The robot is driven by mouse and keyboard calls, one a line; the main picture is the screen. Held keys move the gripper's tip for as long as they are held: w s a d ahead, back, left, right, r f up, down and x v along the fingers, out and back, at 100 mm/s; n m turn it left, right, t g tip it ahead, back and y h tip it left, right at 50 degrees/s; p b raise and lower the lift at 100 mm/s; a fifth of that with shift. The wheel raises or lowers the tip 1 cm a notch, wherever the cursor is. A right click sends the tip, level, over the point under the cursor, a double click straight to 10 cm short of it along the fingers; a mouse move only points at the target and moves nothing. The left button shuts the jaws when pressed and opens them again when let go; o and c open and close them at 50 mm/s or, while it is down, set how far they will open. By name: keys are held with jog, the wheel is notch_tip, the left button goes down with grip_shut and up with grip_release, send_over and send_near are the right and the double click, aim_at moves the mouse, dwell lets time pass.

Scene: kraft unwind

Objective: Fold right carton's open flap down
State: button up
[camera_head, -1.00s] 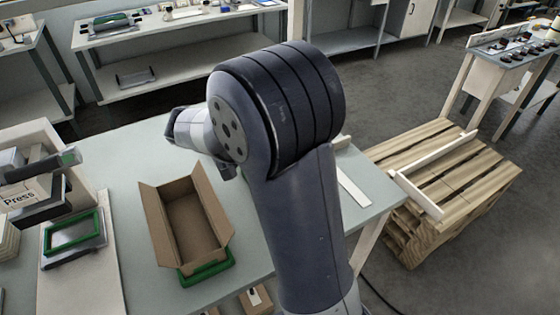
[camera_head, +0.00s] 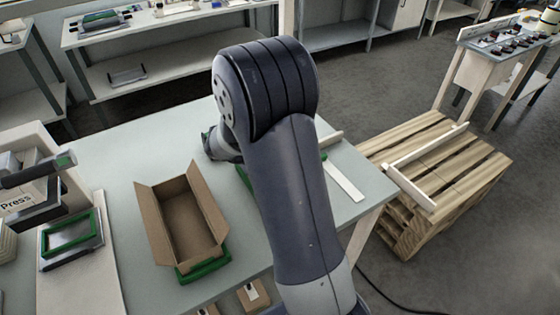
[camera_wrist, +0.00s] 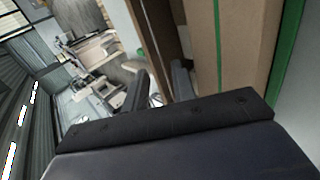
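In the wrist view the two fingertips of my gripper (camera_wrist: 159,84) stand apart. Brown cardboard of a carton (camera_wrist: 248,50), with green edging, fills the right side of that view, close beside the right fingertip. A narrow brown strip runs down toward the space between the fingers; I cannot tell whether it is the flap or whether it is touched. In the head view my arm hides the right carton; only a bit of green (camera_head: 243,178) shows beside the arm. The left carton (camera_head: 188,222) stands with its top open and flaps spread outward, on a green base (camera_head: 205,268).
A press (camera_head: 35,190) and a green-framed plate (camera_head: 70,233) are at the left of the table (camera_head: 130,165). A white strip (camera_head: 343,178) lies near the table's right edge. A wooden pallet (camera_head: 450,180) stands beyond it.

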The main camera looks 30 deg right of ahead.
jog(key=shift+c, duration=0.2)
grip_shut()
jog(key=shift+f, duration=0.1)
jog(key=f+h+b, duration=0.1)
jog(key=b, duration=0.2)
jog(key=shift+a+b, duration=0.15)
jog(key=shift+b, duration=0.25)
jog(key=h+b, duration=0.1)
jog(key=b, duration=0.2)
jog(key=shift+a, duration=0.15)
jog(key=shift+h+b, duration=0.35)
jog(key=shift+h, duration=0.05)
jog(key=shift+r, duration=0.1)
